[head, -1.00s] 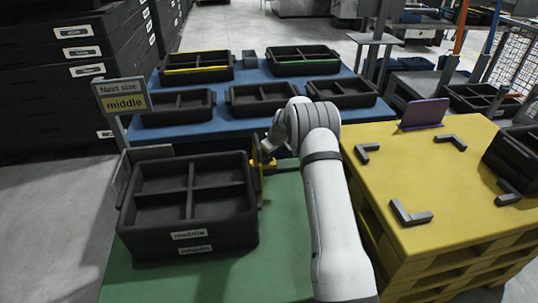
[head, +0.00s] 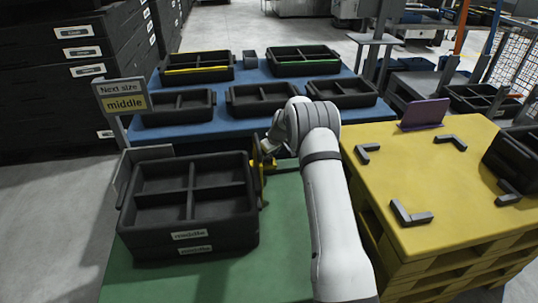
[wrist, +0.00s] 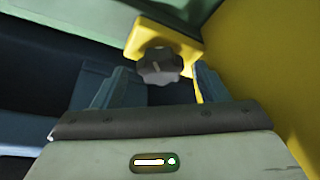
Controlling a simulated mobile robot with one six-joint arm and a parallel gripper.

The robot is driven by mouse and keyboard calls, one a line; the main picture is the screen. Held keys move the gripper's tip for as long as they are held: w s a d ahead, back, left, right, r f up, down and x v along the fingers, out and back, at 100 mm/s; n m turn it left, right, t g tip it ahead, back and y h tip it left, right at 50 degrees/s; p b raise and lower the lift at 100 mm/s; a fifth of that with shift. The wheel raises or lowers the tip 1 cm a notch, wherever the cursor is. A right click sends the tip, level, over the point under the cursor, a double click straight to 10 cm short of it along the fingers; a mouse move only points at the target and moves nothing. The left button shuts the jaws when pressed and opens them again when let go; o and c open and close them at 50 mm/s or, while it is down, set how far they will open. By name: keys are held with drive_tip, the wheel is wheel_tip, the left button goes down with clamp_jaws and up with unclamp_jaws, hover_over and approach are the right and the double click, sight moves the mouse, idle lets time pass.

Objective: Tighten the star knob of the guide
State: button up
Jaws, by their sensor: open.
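The star knob (wrist: 160,66) is dark, lobed and has a pale line on its face. It sits on a yellow block of the guide (wrist: 172,36). In the wrist view my gripper (wrist: 162,78) is open, with one blue-grey finger on each side of the knob and a gap to both. I cannot tell how deep the knob lies between the fingers. In the head view my gripper (head: 267,150) is beside the yellow guide (head: 257,182), at the right side of a black divided crate (head: 189,243). The knob is hidden there by my gripper.
The crate stands on a green table (head: 285,235). A sign (head: 122,102) reads "Next size middle". A blue table (head: 205,130) with several black trays lies behind. A yellow pallet table (head: 450,190) with grey corner brackets is on the right.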

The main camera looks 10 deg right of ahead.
drive_tip(key=n, duration=0.2)
drive_tip(key=shift+n+g+y, duration=0.3)
drive_tip(key=shift+y, duration=0.1)
drive_tip(key=n+p, duration=0.1)
drive_tip(key=n, duration=0.1)
drive_tip(key=n+g+y, duration=0.1)
drive_tip(key=n, duration=0.1)
drive_tip(key=shift+w+d+n+g+p, duration=0.2)
drive_tip(key=shift+n+g+p, duration=0.1)
drive_tip(key=shift+n+p, duration=0.1)
drive_tip(key=p+v, duration=0.1)
drive_tip(key=v, duration=0.7)
drive_tip(key=s+a+r+m+h+b, duration=0.1)
drive_tip(key=s+r+m+b, duration=0.1)
drive_tip(key=s, duration=0.7)
drive_tip(key=s+a+r+m+h+b, duration=0.1)
drive_tip(key=s+r+m+b, duration=0.2)
drive_tip(key=s, duration=0.6)
drive_tip(key=s+a+r+m+b, duration=0.1)
drive_tip(key=s+r+m+b, duration=0.1)
drive_tip(key=s+b, duration=0.4)
drive_tip(key=shift+s+a+r+m+g+h, duration=0.35)
drive_tip(key=shift+s+m, duration=0.55)
drive_tip(key=shift+s, duration=0.6)
